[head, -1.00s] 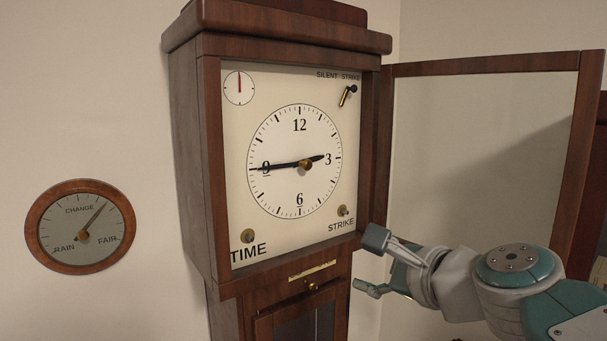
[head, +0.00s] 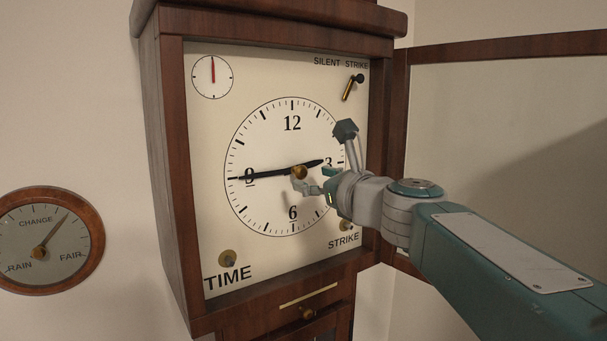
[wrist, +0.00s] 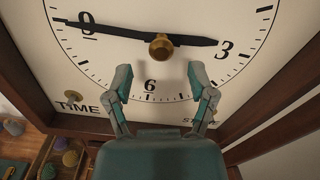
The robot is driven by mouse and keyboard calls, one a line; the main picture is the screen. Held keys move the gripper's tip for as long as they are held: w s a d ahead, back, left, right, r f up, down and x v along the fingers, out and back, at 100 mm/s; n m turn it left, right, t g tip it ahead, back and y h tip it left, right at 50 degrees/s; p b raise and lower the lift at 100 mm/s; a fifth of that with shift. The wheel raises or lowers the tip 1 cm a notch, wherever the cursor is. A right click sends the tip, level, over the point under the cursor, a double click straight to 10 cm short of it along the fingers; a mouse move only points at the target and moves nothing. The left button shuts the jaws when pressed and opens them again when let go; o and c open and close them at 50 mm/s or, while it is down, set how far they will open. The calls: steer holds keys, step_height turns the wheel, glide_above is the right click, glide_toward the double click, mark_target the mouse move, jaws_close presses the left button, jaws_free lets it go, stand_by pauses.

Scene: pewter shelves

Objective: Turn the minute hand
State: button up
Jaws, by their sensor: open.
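The clock's long black minute hand (head: 262,175) points left at the 9. It also shows in the wrist view (wrist: 105,28). The shorter hour hand (head: 315,163) points just short of the 3. Both meet at a round brass knob (head: 299,172) at the dial's centre, which shows in the wrist view (wrist: 161,47). My gripper (head: 325,159) is open in front of the right part of the dial. In the wrist view its two fingers (wrist: 160,76) are spread wide below the knob, with nothing between them. Contact with the dial cannot be told.
The glazed door (head: 500,46) stands open to the right of the case. Brass knobs sit at TIME (head: 227,258) and STRIKE (head: 346,226), and a small lever (head: 349,88) at SILENT STRIKE. A small red-handed dial (head: 212,77) is upper left. A round barometer (head: 94,222) hangs on the left wall.

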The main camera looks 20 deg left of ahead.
mark_target(303, 175)
steer(key=shift+x, duration=2.1)
steer(key=shift+d, duration=0.1)
jaws_close()
